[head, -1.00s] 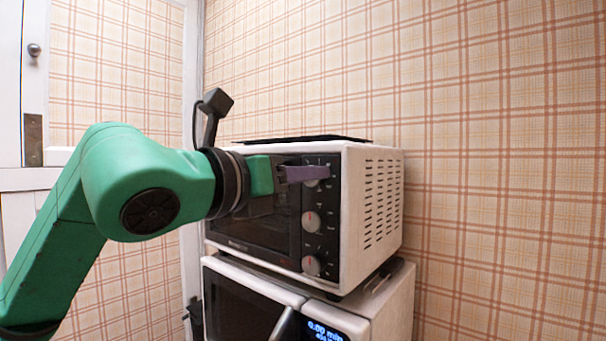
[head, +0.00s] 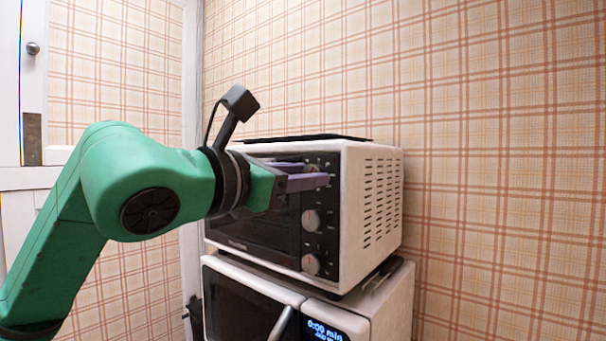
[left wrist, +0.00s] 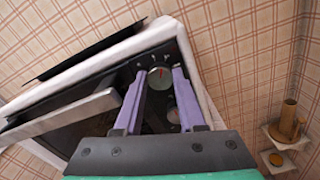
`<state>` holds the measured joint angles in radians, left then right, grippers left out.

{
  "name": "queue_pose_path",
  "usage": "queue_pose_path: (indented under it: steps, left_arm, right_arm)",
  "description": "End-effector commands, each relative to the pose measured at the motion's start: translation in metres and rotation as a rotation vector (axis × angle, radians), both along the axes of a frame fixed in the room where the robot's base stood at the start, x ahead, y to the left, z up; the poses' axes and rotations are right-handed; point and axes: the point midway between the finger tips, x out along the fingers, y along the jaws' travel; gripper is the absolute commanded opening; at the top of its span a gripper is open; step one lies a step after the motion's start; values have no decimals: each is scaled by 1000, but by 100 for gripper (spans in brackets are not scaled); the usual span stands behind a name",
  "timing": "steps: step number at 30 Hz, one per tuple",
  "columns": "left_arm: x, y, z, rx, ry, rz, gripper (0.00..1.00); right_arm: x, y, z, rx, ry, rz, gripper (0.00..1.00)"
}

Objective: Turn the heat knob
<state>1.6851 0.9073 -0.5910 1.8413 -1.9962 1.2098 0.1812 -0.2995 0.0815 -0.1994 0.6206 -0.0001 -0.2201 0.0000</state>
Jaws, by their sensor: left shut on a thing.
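A white toaster oven (head: 372,200) with a black front has a column of knobs at its right side. The top knob (head: 312,168) is partly hidden by my fingers in the head view. In the left wrist view the top knob (left wrist: 160,77) is round and grey with a red mark, between my two purple fingertips. My left gripper (head: 318,174) is shut on this top knob, its fingers one above the other at a slant. The middle knob (head: 311,220) and bottom knob (head: 311,264) are free. The labels are too small to read. My right gripper is not in view.
The toaster oven stands on a white microwave (head: 385,305) with a lit display. A dark flat tray (head: 305,138) lies on top of the oven. A plaid wall is behind. In the wrist view a brown object (left wrist: 288,120) sits off to the right.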

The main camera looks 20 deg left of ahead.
Motion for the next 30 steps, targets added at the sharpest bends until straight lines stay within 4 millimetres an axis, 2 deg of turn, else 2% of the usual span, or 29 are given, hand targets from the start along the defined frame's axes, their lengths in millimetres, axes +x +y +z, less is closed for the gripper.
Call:
queue_pose_path:
  steps: [21,30]
  left_arm:
    - [-1,-1,0,627,-250,-1,0]
    - [-1,-1,-1,846,-336,-1,0]
  right_arm:
    - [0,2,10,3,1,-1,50]
    - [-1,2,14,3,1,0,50]
